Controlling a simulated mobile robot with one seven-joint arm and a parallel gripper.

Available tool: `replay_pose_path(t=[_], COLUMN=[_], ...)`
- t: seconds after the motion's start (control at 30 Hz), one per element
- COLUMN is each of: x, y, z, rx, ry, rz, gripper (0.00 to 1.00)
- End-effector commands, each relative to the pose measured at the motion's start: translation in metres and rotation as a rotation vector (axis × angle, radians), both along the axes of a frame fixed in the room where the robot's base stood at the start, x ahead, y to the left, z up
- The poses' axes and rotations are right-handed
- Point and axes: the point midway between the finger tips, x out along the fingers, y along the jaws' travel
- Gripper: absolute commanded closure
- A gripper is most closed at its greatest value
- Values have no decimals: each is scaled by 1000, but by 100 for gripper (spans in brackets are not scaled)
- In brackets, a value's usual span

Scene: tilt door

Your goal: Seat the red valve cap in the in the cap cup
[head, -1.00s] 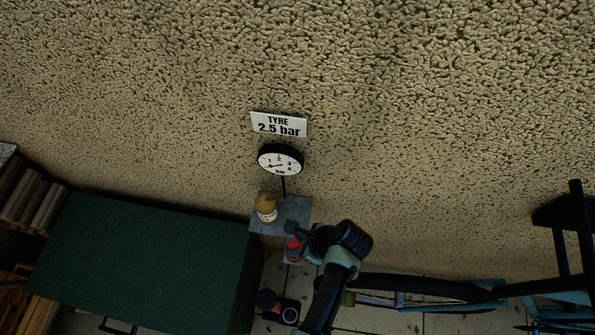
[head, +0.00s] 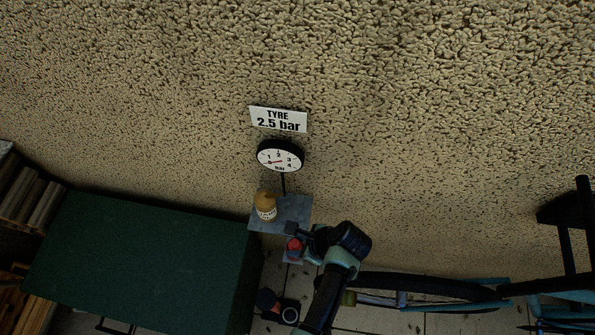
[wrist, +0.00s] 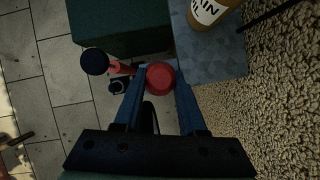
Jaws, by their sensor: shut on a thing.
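The red valve cap (wrist: 160,77) sits between the fingertips of my gripper (wrist: 158,80) in the wrist view, and the gripper is shut on it. In the head view the red cap (head: 293,243) shows beside my gripper (head: 299,243), just below the grey shelf. A small pale grey surface (head: 292,258) shows under the cap; I cannot tell whether they touch. A dark round cup-like thing with a pale rim (head: 290,314) is lower down in the head view. I cannot tell whether it is the cap cup.
A grey shelf (head: 292,215) holds a tan bottle (head: 265,205) close to my gripper. A dial gauge (head: 279,157) and a tyre sign (head: 278,119) are on the rough wall. A green cabinet (head: 140,260) stands left. A red thing with a black round end (wrist: 95,62) is nearby.

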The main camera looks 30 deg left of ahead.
Motion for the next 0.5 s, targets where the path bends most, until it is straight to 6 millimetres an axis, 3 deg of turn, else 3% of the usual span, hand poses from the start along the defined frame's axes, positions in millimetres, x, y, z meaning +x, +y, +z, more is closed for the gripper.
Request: replay_pose_path(t=[0.23, 0.27, 0.43, 0.5], x=[0, 0, 0, 0], y=[0, 0, 0, 0], z=[-7, -6, -6, -6], rx=[0, 0, 0, 0], ry=[-1, -1, -1, -1], rz=[0, 0, 0, 0], gripper=[100, 56, 26, 25])
